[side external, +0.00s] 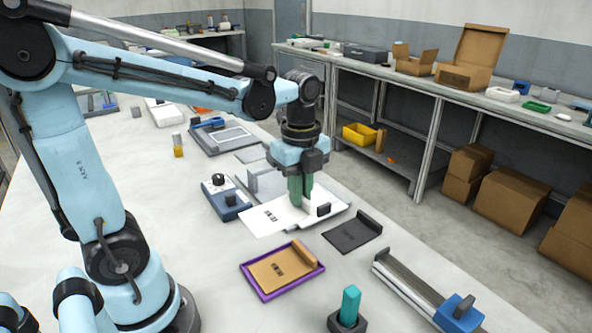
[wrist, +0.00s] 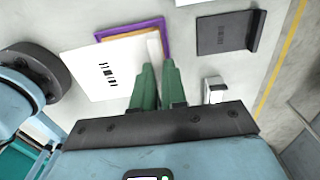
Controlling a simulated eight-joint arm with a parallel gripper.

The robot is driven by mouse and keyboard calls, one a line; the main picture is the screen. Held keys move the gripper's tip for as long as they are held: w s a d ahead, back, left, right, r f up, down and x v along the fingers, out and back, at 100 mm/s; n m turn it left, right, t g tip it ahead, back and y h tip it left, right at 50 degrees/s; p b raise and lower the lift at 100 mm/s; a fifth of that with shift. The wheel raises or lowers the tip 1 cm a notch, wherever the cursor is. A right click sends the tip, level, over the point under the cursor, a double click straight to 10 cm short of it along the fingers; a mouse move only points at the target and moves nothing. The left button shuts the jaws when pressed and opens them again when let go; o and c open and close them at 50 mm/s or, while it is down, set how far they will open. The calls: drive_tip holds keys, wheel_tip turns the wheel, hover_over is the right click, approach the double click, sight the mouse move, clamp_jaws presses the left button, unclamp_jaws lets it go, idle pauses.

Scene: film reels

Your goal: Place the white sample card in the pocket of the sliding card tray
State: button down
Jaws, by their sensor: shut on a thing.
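The white sample card (side external: 264,219) has a printed dark mark and a raised edge. My gripper (side external: 299,197), with green fingers, is shut on that edge. In the wrist view the card (wrist: 92,76) extends left of my fingers (wrist: 157,68), roughly flat. A pale tray-like piece with a dark upright knob (side external: 323,210) lies under and right of my gripper; it may be the sliding card tray. My gripper and the card hide part of it. I cannot tell the height of the card above it.
A purple-rimmed tray (side external: 254,288) with a tan card (side external: 280,269) lies in front. A black card (side external: 352,236) lies to its right. A railed device with a blue block (side external: 459,312), a teal peg (side external: 350,302) and a blue knob box (side external: 226,198) stand nearby.

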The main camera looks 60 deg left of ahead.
drive_tip(key=w+r, duration=0.1)
drive_tip(key=w, duration=1.1)
hover_over(324, 193)
wheel_tip(324, 193, down, 7)
drive_tip(key=shift+d+f, duration=0.1)
drive_tip(key=shift+d, duration=0.05)
drive_tip(key=shift+f, duration=2.05)
drive_tip(key=c, duration=1.2)
unclamp_jaws()
drive_tip(key=shift+f, duration=0.15)
